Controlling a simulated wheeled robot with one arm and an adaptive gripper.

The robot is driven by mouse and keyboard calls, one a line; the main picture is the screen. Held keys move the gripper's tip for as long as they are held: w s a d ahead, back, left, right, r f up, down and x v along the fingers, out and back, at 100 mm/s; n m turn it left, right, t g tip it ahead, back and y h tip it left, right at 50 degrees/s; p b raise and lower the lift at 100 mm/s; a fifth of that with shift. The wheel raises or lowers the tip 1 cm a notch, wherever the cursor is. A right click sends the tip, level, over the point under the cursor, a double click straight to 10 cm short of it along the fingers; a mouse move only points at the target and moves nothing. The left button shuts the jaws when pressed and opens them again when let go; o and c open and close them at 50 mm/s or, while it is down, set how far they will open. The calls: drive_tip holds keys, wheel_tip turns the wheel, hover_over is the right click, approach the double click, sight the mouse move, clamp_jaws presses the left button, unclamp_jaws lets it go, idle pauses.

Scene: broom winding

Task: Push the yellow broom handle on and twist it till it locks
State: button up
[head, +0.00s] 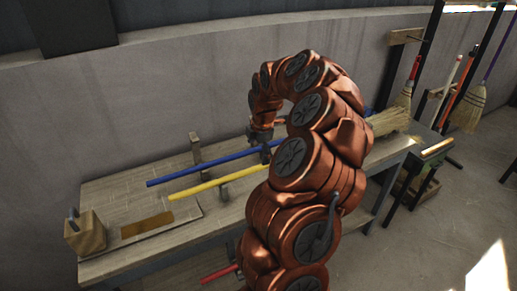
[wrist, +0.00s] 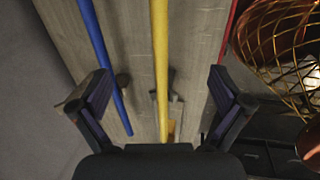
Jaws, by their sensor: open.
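The yellow broom handle (head: 205,184) lies lengthwise above the wooden bench, and my arm hides its right part. My gripper (head: 262,134) is over the bench beside the blue handle in the head view. In the wrist view my gripper (wrist: 160,78) is open, with the yellow handle (wrist: 160,45) running between its two fingers. No finger visibly closes on it. A straw broom head (head: 388,121) shows at the bench's right end behind my arm. Where the yellow handle meets a broom head is hidden.
A blue handle (head: 200,169) runs beside the yellow one, near the left finger in the wrist view (wrist: 98,45). A red handle (head: 220,273) is low in front. A wooden block (head: 85,233) stands at the bench's left end (head: 110,190). Several brooms (head: 466,108) hang at right.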

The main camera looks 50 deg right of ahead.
sight(256, 166)
drive_tip(key=f, duration=0.2)
drive_tip(key=w+f, duration=0.1)
drive_tip(key=f, duration=0.2)
drive_tip(key=shift+d+f+b, duration=0.2)
drive_tip(key=shift+f+b, duration=0.1)
drive_tip(key=shift+w+d+f+b, duration=0.15)
drive_tip(key=shift+f+b, duration=0.15)
drive_tip(key=shift+f, duration=0.5)
drive_tip(key=shift+w+a+f+b, duration=0.1)
drive_tip(key=shift+w+f+b, duration=0.15)
drive_tip(key=shift+f, duration=0.6)
drive_tip(key=shift+w+d+f+b, duration=0.1)
drive_tip(key=shift+f+b, duration=0.25)
drive_tip(key=shift+f, duration=0.45)
drive_tip(key=shift+c, duration=0.3)
clamp_jaws()
